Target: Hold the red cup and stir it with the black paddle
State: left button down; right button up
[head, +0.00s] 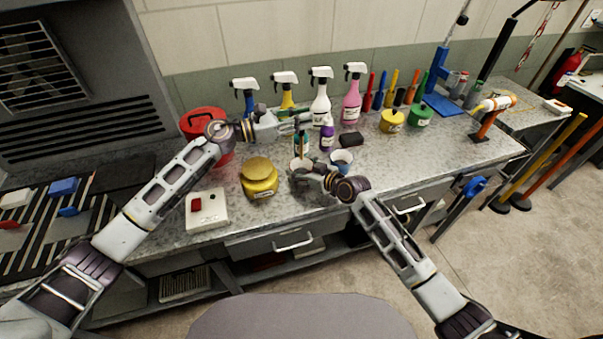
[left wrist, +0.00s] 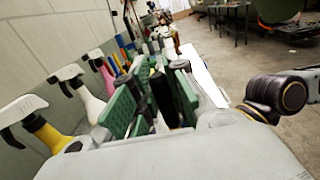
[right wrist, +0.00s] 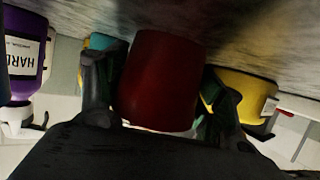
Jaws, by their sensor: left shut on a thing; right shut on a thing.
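My right gripper (right wrist: 160,100) is shut on the red cup (right wrist: 160,75), with a finger on each side of it. In the head view this gripper (head: 304,172) is low over the bench, and the cup's pale rim (head: 300,163) shows just behind it. My left gripper (left wrist: 160,100) is shut on the black paddle (left wrist: 161,97), between green finger pads. In the head view the left gripper (head: 296,122) is above and behind the cup. The paddle appears to hang down toward the cup; its lower end is hard to make out, so I cannot tell whether it is inside.
A teal bottle (head: 306,146), a purple bottle (head: 327,136) and a blue cup (head: 341,161) stand close to the grippers. A yellow jar (head: 259,182) is at left. Several spray bottles (head: 320,100) line the back. The bench right of the blue cup is mostly clear.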

pick_arm(q)
jog(key=shift+r, duration=0.9)
pick_arm(e)
jog(key=o, duration=1.1)
jog(key=shift+d, duration=0.1)
jog(key=shift+v, duration=5.95)
jog(key=shift+s, duration=0.1)
